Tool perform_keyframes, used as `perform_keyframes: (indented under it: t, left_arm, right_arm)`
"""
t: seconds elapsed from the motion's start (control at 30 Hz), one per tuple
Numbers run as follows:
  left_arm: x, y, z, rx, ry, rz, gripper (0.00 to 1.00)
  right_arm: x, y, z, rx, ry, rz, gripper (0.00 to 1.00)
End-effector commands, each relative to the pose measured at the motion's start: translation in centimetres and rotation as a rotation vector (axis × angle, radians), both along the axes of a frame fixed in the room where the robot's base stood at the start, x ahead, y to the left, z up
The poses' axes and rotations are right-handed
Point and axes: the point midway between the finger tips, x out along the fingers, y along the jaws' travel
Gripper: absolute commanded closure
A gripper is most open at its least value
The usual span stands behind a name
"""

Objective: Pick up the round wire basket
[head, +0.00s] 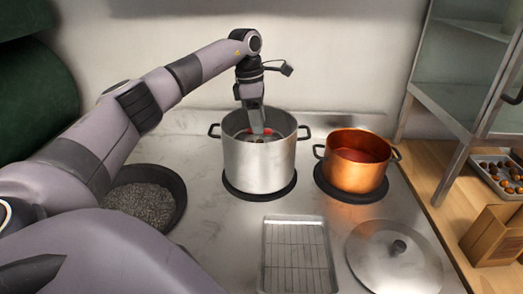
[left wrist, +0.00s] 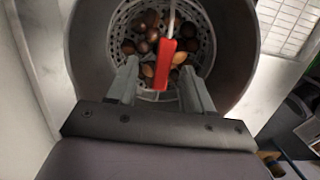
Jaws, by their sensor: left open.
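The round wire basket (left wrist: 205,42) sits inside the tall silver pot (head: 258,165) and holds several brown chestnuts. In the left wrist view it looks pale and perforated, with an upright handle that has a red grip (left wrist: 165,62). My left gripper (head: 256,128) points down into the pot's mouth. In the left wrist view my left gripper (left wrist: 160,70) is open, with one finger on each side of the red grip, and I see no clear contact. The basket is mostly hidden by the pot wall in the head view. My right gripper is not in view.
A copper pot (head: 355,163) stands right of the silver pot. A wire rack tray (head: 297,255) and a round lid (head: 395,258) lie in front. A dark pan (head: 148,193) of grey granules is at left. A chestnut tray (head: 478,165) and a brown box (head: 490,235) are at far right.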

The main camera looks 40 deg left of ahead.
Motion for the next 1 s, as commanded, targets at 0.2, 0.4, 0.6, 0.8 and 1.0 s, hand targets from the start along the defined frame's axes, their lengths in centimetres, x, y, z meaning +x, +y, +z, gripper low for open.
perform_keyframes:
  t: [0.2,0.4,0.6,0.8,1.0]
  left_arm:
    - [0.0,-0.5,-2.9,-0.002,0.004,0.000,0.49]
    - [0.2,-0.8,-5.2,-0.004,0.000,0.002,0.49]
    - [0.3,-0.9,-5.5,-0.003,-0.002,0.003,0.49]
    - [0.3,-0.9,-5.5,-0.003,-0.002,0.003,0.94]
    - [0.3,-0.9,-5.3,-0.004,-0.004,0.002,1.00]
  right_arm:
    - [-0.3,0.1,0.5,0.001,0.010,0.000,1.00]
    - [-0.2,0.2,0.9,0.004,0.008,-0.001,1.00]
    - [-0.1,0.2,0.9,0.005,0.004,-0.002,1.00]
    - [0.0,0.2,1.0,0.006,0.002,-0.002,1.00]
    - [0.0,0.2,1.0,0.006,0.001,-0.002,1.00]
